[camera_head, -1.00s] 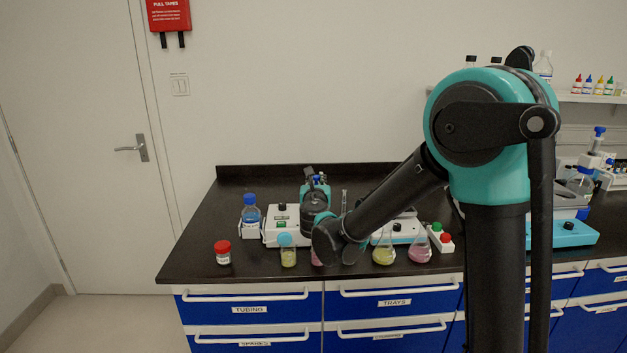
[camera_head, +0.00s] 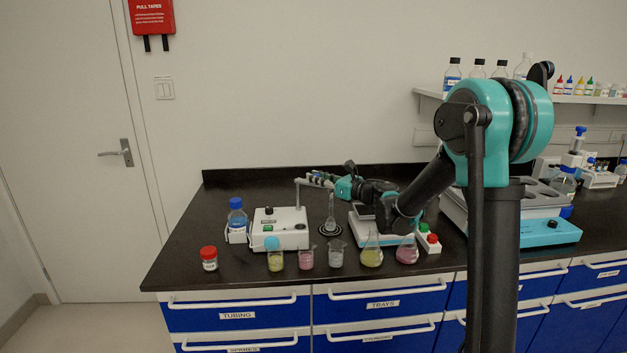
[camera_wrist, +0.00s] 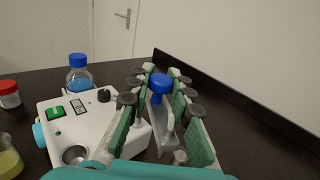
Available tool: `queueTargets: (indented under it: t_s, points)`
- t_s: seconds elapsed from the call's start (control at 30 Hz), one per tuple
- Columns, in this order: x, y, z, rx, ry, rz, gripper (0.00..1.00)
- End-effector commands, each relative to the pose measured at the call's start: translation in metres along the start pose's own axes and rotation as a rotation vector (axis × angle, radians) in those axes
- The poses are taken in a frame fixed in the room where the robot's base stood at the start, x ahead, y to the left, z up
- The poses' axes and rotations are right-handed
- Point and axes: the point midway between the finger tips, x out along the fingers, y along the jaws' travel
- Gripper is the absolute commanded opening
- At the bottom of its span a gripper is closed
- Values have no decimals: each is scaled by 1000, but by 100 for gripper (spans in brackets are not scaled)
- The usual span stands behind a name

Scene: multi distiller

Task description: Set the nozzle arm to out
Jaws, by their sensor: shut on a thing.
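The dispensing unit is a white box (camera_head: 279,230) on the dark bench, with a thin grey post (camera_head: 298,193) rising from its right side. My gripper (camera_head: 318,179) reaches in from the right, level with the post's top. In the wrist view my gripper (camera_wrist: 158,92) has its green-padded fingers on both sides of the grey nozzle arm (camera_wrist: 162,125), which has a blue cap (camera_wrist: 158,83) on top. It is shut on this arm. The nozzle tip is hidden.
Beakers and flasks, such as a yellow one (camera_head: 275,260), line the bench front. A flask (camera_head: 331,222) stands right of the box. A blue-capped bottle (camera_head: 237,217) and red-capped jar (camera_head: 209,259) stand left. The back ledge (camera_wrist: 240,115) runs behind the fingers.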

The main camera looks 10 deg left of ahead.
Motion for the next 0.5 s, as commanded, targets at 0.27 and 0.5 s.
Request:
queueTargets:
  t_s: [0.27, 0.5]
  points:
    - [3, -14, 0, 0, 1, 164, 0]
    - [6, -16, 0, 0, 1, 235, 0]
